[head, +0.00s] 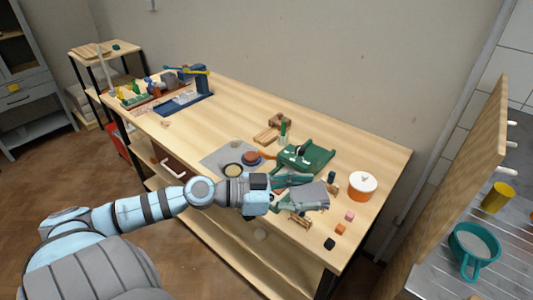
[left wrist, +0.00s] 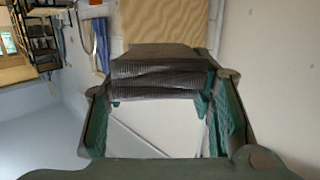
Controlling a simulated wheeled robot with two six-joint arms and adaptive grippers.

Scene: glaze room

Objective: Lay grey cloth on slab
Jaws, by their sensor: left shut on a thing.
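The grey cloth (head: 310,196) is a dark grey folded piece over the front right part of the workbench. My left gripper (head: 283,196) is shut on it, and the cloth hangs between its green fingers. In the left wrist view the cloth (left wrist: 158,78) spans between the fingertips (left wrist: 160,92), with a ribbed weave showing. A flat grey slab (head: 213,160) lies on the bench to the left, beyond my forearm, with round items on it. I cannot tell how high the cloth is above the bench. My right gripper is not in view.
A white pot with an orange band (head: 362,187) stands to the right, with small coloured blocks (head: 340,229) near the front edge. The back middle of the bench (head: 245,112) is clear.

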